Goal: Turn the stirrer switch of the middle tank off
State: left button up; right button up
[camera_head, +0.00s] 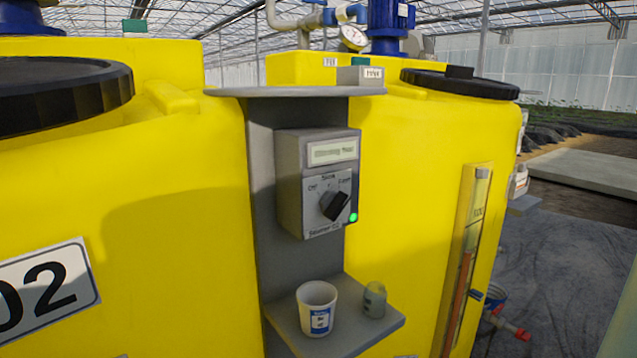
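A grey switch box (291,185) is mounted on a grey post between two yellow tanks. On its front is a black rotary knob (335,205). The knob appears turned toward the upper right, toward the right-hand position mark; "Off" is printed at the left of the dial. The small print below seems to read "Stirrer 02". A green lamp (354,217) at the lower right of the panel is lit. The left yellow tank (180,240) carries a plate (45,285) ending in "02". Neither of my grippers is in view.
A grey shelf (350,338) below the box holds a white cup (317,308) and a small glass jar (374,300). A grey top plate (290,91) juts out above the box. The right tank (405,200) bears a level gauge (465,250). Space directly before the knob looks clear.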

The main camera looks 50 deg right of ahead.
aim_at(332, 204)
jog(key=z, duration=1.65)
jog(key=k+l, duration=0.05)
